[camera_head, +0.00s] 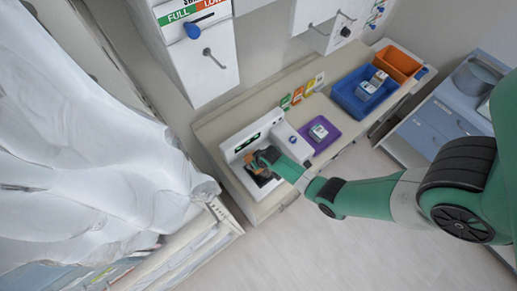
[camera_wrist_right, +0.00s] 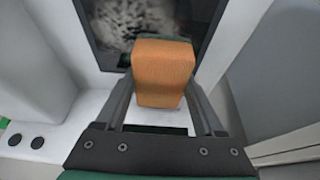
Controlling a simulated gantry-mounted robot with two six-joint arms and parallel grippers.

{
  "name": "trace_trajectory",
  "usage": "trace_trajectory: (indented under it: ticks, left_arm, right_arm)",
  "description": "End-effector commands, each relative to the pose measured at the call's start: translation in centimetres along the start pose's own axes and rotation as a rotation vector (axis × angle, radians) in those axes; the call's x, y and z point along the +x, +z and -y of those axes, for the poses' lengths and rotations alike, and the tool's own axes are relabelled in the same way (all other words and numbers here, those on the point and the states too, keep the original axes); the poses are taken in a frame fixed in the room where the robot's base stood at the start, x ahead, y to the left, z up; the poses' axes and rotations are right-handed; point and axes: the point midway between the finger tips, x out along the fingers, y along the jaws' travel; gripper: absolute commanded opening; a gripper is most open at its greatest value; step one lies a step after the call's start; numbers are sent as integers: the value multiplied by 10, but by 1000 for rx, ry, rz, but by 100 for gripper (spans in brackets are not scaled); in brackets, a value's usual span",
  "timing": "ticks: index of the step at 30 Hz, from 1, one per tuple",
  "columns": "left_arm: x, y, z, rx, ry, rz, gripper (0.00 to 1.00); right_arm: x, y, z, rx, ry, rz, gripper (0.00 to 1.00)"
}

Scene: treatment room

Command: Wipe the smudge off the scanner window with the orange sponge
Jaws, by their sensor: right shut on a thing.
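The orange sponge (camera_wrist_right: 163,75) is held between the fingers of my right gripper (camera_wrist_right: 163,92) in the right wrist view. The scanner (camera_head: 232,146) is a white unit at the left end of the counter in the head view. Its dark window shows behind the sponge in the right wrist view (camera_wrist_right: 110,30), with a pale grey mottled smudge (camera_wrist_right: 140,20) on it. The sponge's far end overlaps the window's near edge in the picture; I cannot tell whether it touches the glass. In the head view my right gripper (camera_head: 259,169) is over the scanner. My left gripper is not in view.
A purple tray (camera_head: 331,143) with a small box (camera_head: 318,131) lies right of the scanner. A blue bin (camera_head: 347,104) and an orange bin (camera_head: 396,62) stand further right. Cabinets (camera_head: 205,60) hang above the counter. White draped sheeting (camera_head: 80,130) fills the left.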

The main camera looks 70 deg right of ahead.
Motion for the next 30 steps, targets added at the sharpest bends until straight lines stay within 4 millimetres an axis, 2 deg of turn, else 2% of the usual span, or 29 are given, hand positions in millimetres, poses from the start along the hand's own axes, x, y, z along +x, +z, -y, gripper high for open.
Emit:
trace_trajectory:
  ticks: [4, 7, 24, 30]
  left_arm:
    - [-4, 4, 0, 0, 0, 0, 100]
    - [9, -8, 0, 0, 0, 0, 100]
    - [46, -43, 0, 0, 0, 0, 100]
    - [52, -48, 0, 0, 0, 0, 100]
  right_arm:
    - [10, -11, -3, 5, 2, -2, 0]
    - [-17, -19, -1, 2, 0, -3, 0]
    - [-62, -39, 3, -6, -3, 0, 0]
    - [-70, -42, 4, -7, -4, 0, 0]
